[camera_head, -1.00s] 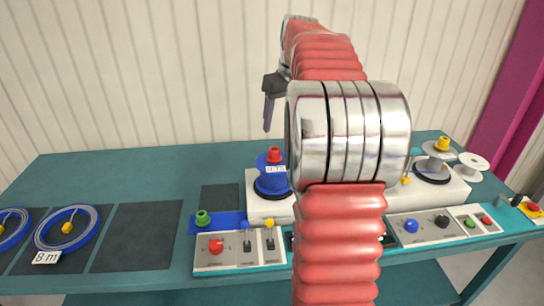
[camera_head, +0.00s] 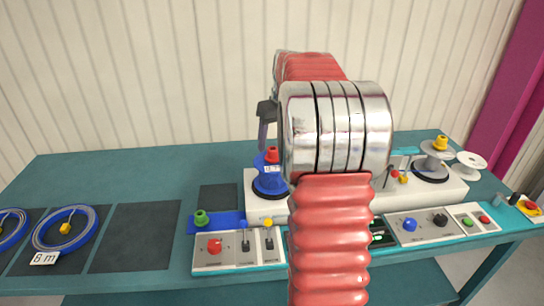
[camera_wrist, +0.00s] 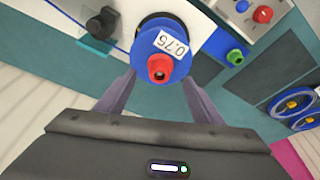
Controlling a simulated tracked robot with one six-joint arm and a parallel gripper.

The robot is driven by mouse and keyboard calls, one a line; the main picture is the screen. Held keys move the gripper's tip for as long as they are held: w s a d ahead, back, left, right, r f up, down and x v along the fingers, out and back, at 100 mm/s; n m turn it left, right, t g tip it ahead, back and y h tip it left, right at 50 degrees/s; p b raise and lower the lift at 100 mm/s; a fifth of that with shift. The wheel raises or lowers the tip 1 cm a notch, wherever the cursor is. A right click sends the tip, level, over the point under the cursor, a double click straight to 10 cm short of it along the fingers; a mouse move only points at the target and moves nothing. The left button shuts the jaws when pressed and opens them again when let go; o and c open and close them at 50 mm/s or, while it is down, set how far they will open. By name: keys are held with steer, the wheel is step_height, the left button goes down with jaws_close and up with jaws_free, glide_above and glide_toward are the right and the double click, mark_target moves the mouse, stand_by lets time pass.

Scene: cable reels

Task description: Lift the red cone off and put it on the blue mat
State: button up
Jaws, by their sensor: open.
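The red cone (camera_head: 272,154) sits on top of the blue reel (camera_head: 268,184), which bears a white label and stands on the left end of a white machine. My gripper (camera_head: 265,142) is open and empty, just above the cone. In the wrist view its fingers (camera_wrist: 160,80) spread to either side of the cone, apart from it. The blue mat (camera_head: 232,222) lies left of the machine, with a green cone (camera_head: 201,218) on its left end.
Control panels (camera_head: 240,252) with knobs and levers line the front edge. A second spindle with a yellow cone (camera_head: 440,143) stands at the right. Dark mats (camera_head: 135,236) and blue cable coils (camera_head: 92,212) lie at the left. My arm hides the machine's middle.

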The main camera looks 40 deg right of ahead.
mark_target(273, 150)
steer(key=shift+f, duration=0.1)
steer(key=shift+x, duration=2.65)
steer(key=c, duration=1.1)
